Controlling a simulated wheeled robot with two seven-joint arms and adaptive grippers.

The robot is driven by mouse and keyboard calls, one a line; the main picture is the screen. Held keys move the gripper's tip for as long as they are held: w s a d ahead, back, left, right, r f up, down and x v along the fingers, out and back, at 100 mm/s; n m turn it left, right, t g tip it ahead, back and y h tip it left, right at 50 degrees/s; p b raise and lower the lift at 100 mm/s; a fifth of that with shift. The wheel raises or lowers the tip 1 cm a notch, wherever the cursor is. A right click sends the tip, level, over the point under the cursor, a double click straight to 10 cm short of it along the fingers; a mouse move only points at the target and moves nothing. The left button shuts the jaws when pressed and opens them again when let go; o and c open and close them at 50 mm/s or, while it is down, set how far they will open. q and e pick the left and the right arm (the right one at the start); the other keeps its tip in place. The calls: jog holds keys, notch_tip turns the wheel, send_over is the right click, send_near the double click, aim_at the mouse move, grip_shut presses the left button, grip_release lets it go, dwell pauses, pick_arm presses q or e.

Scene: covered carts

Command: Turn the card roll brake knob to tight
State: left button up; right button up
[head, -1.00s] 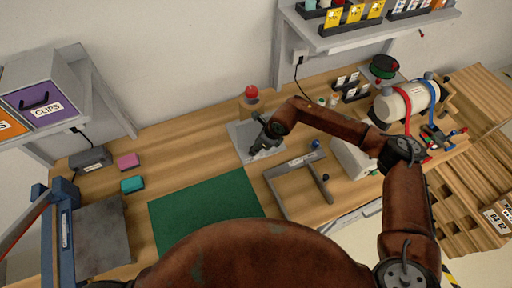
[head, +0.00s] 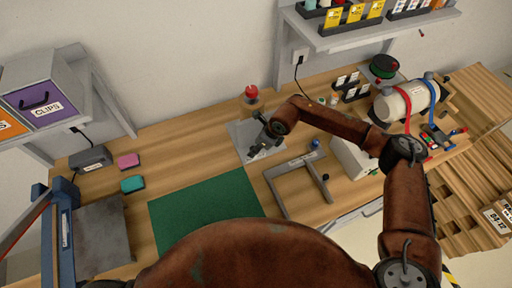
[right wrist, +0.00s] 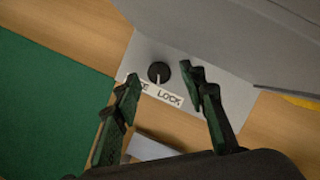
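In the right wrist view, a round black knob (right wrist: 158,72) with a white pointer sits on a pale grey plate (right wrist: 140,50). The pointer faces the label strip (right wrist: 160,94), where "LOCK" and a partly hidden word ending in E are readable. I see no card roll or "tight" mark by it. My right gripper (right wrist: 163,92) is open and empty, its two green-padded fingers on either side of the label, with the knob beyond the tips. In the head view, my right gripper (head: 259,150) is over the grey plate (head: 240,132), which it partly covers. My left gripper is not in view.
A red-topped button (head: 251,92) stands behind the plate. A grey U-shaped frame (head: 275,185) and a green mat (head: 205,210) lie in front. A white cylinder (head: 405,101) with red and blue bands is at the right. A large grey surface (right wrist: 235,40) flanks the knob.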

jog(key=v, duration=1.1)
jog(key=shift+r, duration=0.2)
jog(key=shift+d, duration=0.1)
